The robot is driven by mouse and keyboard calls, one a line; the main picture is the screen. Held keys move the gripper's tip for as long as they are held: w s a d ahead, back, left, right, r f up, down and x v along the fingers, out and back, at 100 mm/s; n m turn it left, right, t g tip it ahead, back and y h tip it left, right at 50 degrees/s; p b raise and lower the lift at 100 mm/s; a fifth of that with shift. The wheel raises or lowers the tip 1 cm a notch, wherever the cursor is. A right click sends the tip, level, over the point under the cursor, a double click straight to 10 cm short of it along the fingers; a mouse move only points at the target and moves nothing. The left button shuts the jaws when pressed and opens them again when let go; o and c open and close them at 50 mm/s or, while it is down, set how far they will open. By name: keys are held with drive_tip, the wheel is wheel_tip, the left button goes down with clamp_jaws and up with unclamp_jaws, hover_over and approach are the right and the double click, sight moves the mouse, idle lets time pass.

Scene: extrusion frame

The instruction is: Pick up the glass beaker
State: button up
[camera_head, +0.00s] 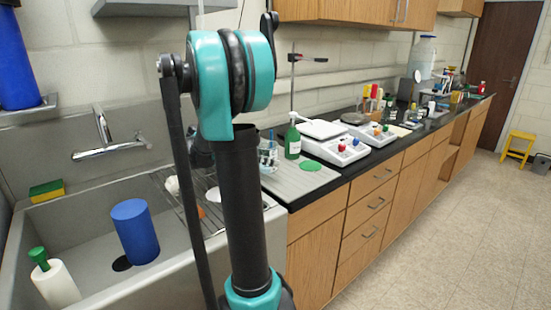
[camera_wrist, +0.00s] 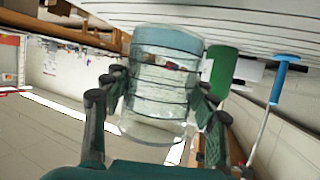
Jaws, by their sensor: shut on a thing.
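The glass beaker (camera_wrist: 160,95) is clear, with ring lines around it and a pale blue-grey band at one end. It fills the middle of the wrist view. My gripper (camera_wrist: 163,82) is shut on it, with dark jointed fingers against its left and right sides. In the head view, a small clear glass thing (camera_head: 269,149) shows just right of my arm, with dark parts around it. My arm hides much of that spot, and I cannot tell how far the beaker is above the surface.
A green bottle (camera_head: 293,139) stands close by, right of my arm. White balances (camera_head: 340,144) and several bottles line the dark counter. The sink (camera_head: 95,240) at left holds a blue cylinder (camera_head: 135,231) and a white bottle with a green cap (camera_head: 55,280).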

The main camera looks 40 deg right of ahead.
drive_tip(key=w+a, duration=0.1)
drive_tip(key=a, duration=0.3)
drive_tip(key=w+a, duration=0.2)
drive_tip(key=a, duration=0.3)
drive_tip(key=w+a, duration=0.1)
drive_tip(key=a, duration=0.3)
drive_tip(key=shift+w+a, duration=0.15)
drive_tip(key=shift+a, duration=0.25)
